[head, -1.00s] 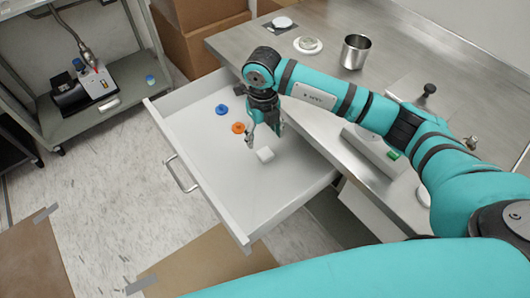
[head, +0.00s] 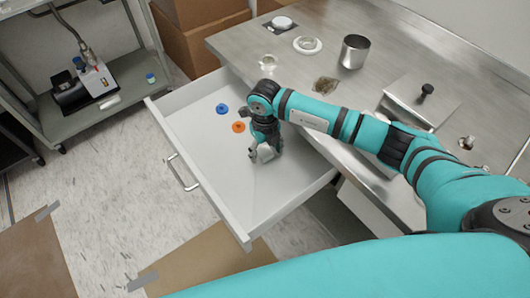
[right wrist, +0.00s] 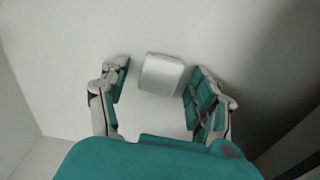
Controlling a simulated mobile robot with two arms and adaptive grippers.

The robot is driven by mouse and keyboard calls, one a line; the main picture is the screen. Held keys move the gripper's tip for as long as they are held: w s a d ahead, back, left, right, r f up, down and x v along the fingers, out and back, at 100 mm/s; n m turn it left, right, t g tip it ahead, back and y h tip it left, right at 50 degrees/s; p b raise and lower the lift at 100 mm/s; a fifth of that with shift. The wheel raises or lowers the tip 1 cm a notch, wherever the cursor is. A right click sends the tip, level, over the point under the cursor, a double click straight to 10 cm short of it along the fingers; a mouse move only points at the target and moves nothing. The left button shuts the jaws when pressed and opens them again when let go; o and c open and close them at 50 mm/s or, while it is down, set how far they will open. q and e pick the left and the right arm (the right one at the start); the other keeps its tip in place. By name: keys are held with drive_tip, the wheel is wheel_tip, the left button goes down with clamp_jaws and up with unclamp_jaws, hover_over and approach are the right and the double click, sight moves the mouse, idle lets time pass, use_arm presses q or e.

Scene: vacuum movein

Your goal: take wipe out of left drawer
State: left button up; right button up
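The wipe, a small white block (right wrist: 161,73), lies on the floor of the open left drawer (head: 205,180). My right gripper (head: 260,153) is down inside the drawer at the wipe, which it partly hides in the head view. In the right wrist view my right gripper (right wrist: 157,84) is open. Its two teal-padded fingers stand on either side of the wipe, with gaps visible on both sides. My left gripper is not in view.
The metal table (head: 400,60) holds a steel cup (head: 354,51) and a white dish (head: 307,45). The drawer's front left area is clear.

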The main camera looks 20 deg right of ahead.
drive_tip(key=c, duration=0.7)
drive_tip(key=shift+c, duration=0.2)
